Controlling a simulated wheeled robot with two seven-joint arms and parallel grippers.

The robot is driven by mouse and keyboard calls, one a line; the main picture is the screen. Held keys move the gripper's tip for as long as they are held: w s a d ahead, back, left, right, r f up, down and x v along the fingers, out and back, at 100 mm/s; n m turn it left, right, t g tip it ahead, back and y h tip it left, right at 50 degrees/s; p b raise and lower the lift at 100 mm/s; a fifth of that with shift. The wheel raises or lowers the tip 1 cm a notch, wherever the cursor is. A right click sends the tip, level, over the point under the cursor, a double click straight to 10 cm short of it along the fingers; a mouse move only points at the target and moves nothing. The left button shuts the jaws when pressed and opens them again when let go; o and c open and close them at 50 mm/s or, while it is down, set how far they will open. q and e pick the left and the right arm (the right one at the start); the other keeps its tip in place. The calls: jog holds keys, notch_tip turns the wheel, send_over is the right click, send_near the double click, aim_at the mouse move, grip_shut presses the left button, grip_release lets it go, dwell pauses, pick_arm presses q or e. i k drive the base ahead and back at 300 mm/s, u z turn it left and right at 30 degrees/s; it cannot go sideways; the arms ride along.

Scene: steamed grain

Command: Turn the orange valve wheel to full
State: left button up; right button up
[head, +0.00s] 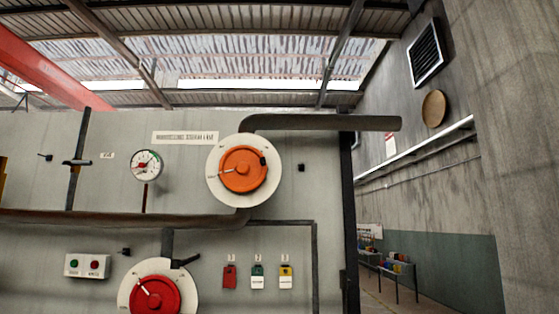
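The orange valve wheel (243,173) is mounted on a round white dial plate (215,190) on the grey wall panel, a little left of the middle of the head view. A pale pointer mark on the wheel points left and slightly down. A small dark knob (263,161) sits at its upper right edge. The lettering on the dial plate is too small to read. Neither of my grippers shows in the head view.
A red wheel (155,296) is lower left. A gauge (146,165), a button box (87,265) and several colored tags (257,276) are on the panel. A dark pipe (320,123) juts right above the orange wheel; another pipe (120,218) runs below. Tables (397,271) stand far right.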

aim_at(242, 169)
jog(key=z, duration=0.5)
jog(key=i, duration=1.4)
jog(key=u, duration=0.65)
jog(key=i, duration=0.4)
jog(key=z, duration=0.4)
jog(key=k, duration=0.35)
jog(key=u, duration=0.05)
